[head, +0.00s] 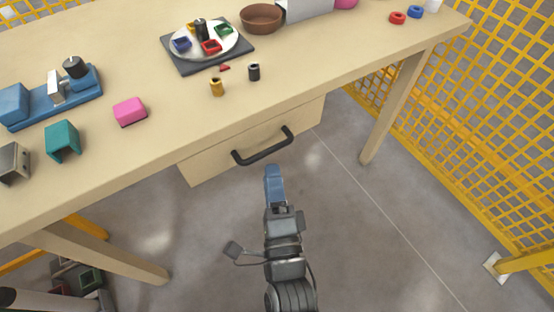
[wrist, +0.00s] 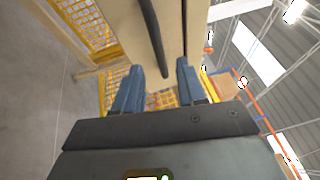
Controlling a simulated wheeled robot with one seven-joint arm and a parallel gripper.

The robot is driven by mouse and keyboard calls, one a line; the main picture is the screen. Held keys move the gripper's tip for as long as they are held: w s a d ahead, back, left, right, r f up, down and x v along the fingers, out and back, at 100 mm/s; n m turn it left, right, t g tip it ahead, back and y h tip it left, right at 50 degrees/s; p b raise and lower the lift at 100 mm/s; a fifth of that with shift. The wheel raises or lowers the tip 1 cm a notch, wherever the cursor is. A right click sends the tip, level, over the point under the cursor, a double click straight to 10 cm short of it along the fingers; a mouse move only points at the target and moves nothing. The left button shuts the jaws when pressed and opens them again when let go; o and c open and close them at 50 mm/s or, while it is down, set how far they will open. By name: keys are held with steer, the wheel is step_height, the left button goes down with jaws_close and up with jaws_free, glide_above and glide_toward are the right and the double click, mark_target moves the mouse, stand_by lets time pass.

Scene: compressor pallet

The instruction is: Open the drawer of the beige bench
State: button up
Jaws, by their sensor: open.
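The beige bench (head: 330,57) spans the head view, with its drawer (head: 205,168) under the front edge. The drawer front appears level with the bench edge, and I cannot tell if it is fully closed. A black bar handle (head: 263,147) is fixed across the drawer front. My gripper (head: 273,172) is just below and in front of the handle, apart from it in the head view. In the wrist view the two blue fingers (wrist: 158,85) are spread and empty, and the dark handle (wrist: 153,35) lies beyond and between them.
On the bench top are a plate with small coloured trays (head: 235,45), a brown bowl (head: 262,18), a pink block (head: 130,111), a teal bracket (head: 62,141) and a blue fixture (head: 50,97). Yellow mesh fencing (head: 480,130) stands at the right. The floor before the drawer is clear.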

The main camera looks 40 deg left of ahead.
steer(key=shift+x, duration=2.5)
steer(key=shift+c, duration=0.5)
steer(key=shift+f, duration=0.1)
jaws_close()
